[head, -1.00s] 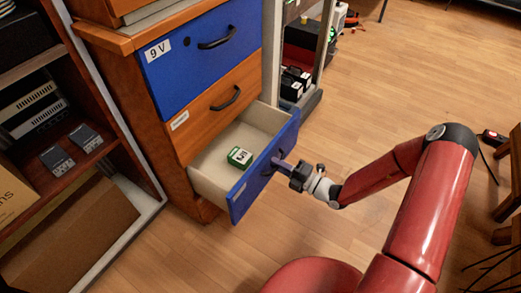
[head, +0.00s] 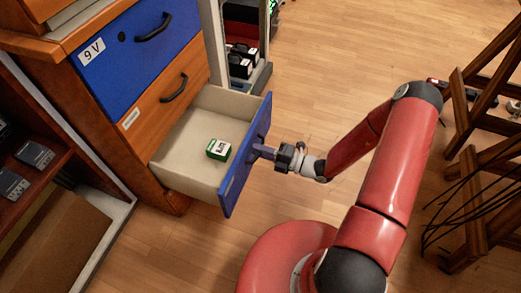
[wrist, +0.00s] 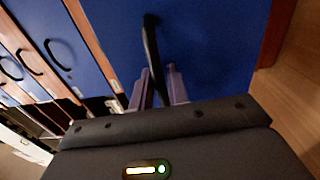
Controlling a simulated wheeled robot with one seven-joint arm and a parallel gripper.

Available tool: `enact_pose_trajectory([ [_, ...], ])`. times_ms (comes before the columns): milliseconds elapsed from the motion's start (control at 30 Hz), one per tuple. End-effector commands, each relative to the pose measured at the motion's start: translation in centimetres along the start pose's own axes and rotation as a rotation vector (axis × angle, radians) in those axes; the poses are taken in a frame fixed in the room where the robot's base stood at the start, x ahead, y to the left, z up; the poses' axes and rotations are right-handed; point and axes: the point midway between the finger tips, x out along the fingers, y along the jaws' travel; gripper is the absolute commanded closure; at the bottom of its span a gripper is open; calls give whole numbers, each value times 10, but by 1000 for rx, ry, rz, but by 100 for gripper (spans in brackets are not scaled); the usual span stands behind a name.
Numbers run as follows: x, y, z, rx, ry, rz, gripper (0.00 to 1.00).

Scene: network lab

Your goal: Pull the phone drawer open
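The lowest drawer (head: 233,178) of the wooden cabinet has a blue front and stands pulled out, with its pale inside showing. I cannot read a label naming it as the phone drawer. A small green and white box (head: 218,149) lies inside. My gripper (head: 259,151) is at the outer face of this blue front. In the wrist view, the dark handle (wrist: 151,42) runs between the two purple-grey fingers (wrist: 158,84), which are shut on it. In the head view the fingers hide most of the handle.
Above are a shut orange drawer (head: 172,96) and a shut blue drawer labelled 9 V (head: 135,55). A shelf unit (head: 40,195) stands left. Wooden trestle legs and dark cables (head: 460,195) are at the right. Wooden floor (head: 330,70) is clear between.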

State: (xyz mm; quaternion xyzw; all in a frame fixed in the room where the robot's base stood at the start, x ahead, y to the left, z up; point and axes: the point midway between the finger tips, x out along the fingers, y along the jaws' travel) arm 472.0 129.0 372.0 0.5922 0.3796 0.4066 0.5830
Motion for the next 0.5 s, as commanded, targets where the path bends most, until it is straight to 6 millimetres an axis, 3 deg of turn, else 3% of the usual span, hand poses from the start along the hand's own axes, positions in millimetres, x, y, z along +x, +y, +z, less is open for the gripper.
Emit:
enact_pose_trajectory([
  [100,0,0,0,0,0,0,68],
  [367,0,0,0,1,-1,1,68],
  [500,-12,0,1,0,-3,-1,68],
])
